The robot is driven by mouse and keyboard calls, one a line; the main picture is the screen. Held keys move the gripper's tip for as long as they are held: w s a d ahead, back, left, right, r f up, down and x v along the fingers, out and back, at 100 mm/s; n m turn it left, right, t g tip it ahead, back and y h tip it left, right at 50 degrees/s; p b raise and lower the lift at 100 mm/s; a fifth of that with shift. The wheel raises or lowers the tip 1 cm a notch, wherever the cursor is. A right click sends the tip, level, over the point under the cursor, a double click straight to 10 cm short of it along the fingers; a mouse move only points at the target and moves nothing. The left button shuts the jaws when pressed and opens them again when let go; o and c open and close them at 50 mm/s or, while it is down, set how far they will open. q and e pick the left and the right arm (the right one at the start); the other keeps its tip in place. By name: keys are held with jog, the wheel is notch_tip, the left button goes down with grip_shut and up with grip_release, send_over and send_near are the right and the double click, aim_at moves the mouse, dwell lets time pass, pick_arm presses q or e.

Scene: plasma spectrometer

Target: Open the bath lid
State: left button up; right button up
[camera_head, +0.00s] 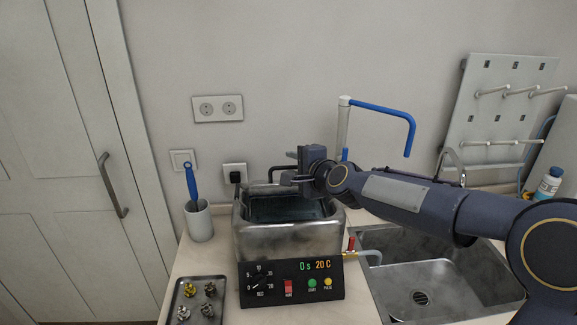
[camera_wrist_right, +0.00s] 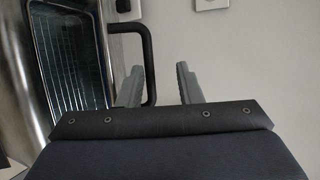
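The steel bath (camera_head: 288,240) stands on the counter behind its control panel, with a dark blue-grey area with a grid inside its rim. A black bar handle (camera_head: 276,170) shows at its back edge. In the right wrist view the handle (camera_wrist_right: 149,62) appears between the open fingers, closer to the left finger; I cannot tell whether it touches. My right gripper (camera_head: 288,169) is open at the back of the bath. I cannot make out the lid clearly or tell how far it stands open. My left gripper is not in view.
The control panel (camera_head: 291,284) stands in front of the bath. A sink (camera_head: 470,276) lies to the right, a cup with a blue brush (camera_head: 199,222) to the left, and a tray of metal parts (camera_head: 197,299) at front left. A blue-and-white pipe (camera_head: 385,110) rises behind my right arm.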

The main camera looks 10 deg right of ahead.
jog(key=shift+v, duration=2.25)
